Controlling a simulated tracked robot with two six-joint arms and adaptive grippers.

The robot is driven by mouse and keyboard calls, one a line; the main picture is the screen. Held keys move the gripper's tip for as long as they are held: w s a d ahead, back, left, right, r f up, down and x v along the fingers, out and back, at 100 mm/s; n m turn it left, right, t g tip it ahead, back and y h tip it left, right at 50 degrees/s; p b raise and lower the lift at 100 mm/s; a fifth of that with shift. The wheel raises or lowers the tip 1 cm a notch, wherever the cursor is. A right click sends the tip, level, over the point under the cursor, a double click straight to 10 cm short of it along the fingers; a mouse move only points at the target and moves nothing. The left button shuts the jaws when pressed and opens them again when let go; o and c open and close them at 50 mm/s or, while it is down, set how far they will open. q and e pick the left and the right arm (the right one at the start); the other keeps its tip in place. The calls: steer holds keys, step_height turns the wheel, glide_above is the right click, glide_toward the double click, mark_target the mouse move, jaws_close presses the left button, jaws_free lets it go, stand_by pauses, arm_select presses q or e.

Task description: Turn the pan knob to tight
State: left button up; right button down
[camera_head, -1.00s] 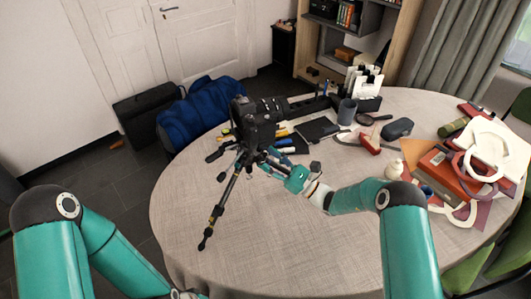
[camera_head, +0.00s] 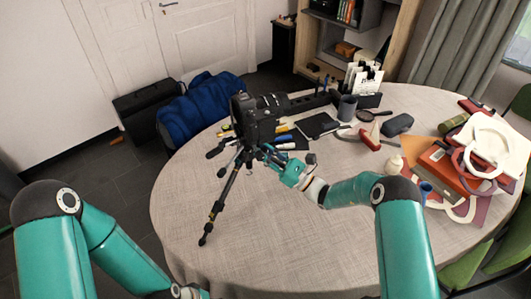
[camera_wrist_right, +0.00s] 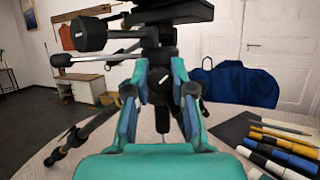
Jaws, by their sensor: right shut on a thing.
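A black camera (camera_head: 258,118) stands on a small black tripod (camera_head: 218,208) on the table. My right gripper (camera_head: 266,153) reaches the tripod head just below the camera from the right. In the right wrist view, the teal fingers of my right gripper (camera_wrist_right: 160,80) are shut on a small dark knob (camera_wrist_right: 162,72) with a white mark, which appears to be the pan knob. The fingers hide its sides. Black handles (camera_wrist_right: 85,34) of the tripod head stick out to the left above. Only my left arm shows at the lower left of the head view; its gripper is out of frame.
The round cloth-covered table (camera_head: 300,235) is clear at the front. Pens (camera_head: 284,137) and a dark notebook (camera_head: 318,125) lie close behind the gripper.

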steer(key=shift+m+t, duration=0.3)
steer(key=shift+m, duration=0.3)
steer(key=c, duration=1)
jaws_free()
steer(key=shift+o, duration=0.2)
steer(key=shift+d, duration=0.1)
steer(key=v, duration=1.2)
steer(key=shift+s+r, duration=0.1)
